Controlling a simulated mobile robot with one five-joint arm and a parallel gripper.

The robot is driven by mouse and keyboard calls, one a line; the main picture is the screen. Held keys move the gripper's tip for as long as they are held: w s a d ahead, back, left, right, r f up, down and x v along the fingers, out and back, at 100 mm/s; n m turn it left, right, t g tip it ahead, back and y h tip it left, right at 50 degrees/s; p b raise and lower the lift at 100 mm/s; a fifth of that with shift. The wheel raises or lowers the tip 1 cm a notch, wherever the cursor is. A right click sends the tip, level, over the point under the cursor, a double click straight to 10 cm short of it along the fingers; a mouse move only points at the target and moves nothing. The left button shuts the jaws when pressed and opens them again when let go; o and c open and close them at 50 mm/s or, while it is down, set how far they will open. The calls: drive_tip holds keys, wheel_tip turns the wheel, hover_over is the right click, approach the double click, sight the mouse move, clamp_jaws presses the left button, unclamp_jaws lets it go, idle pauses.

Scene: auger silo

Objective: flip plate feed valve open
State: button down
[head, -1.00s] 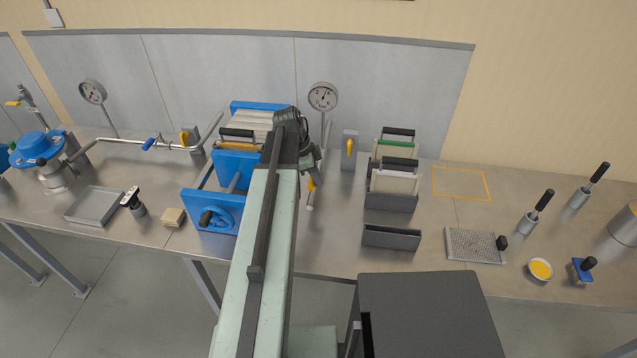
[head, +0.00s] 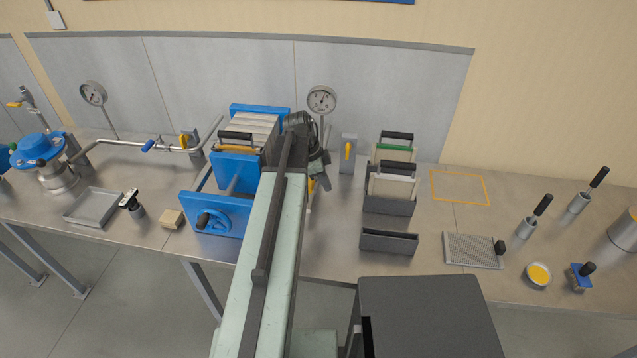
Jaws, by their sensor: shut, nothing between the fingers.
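My gripper (head: 326,182) is shut and empty, just right of the blue filter press (head: 218,212) and low over the bench. A small yellow lever (head: 311,185) shows just left of its fingertips, mostly hidden by my arm. Whether the fingers touch it cannot be told. Other valve handles are in view: a yellow lever (head: 348,150) on a grey block right of the gripper, a yellow lever (head: 184,140) on a block left of the press, and a blue lever (head: 148,146) on the steel pipe. Which one is the plate feed valve is not marked.
A pressure gauge (head: 321,100) stands behind the gripper. Grey racks (head: 390,203) with plates stand to the right, with an empty grey bin (head: 389,241) in front. A blue-lidded vessel (head: 40,150) is at the far left. Bench inside the yellow outline (head: 459,187) is clear.

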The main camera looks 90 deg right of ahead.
drive_tip(key=p+v, duration=0.8)
drive_tip(key=v, duration=0.1)
drive_tip(key=shift+d+r, duration=0.35)
drive_tip(key=shift+r, duration=0.1)
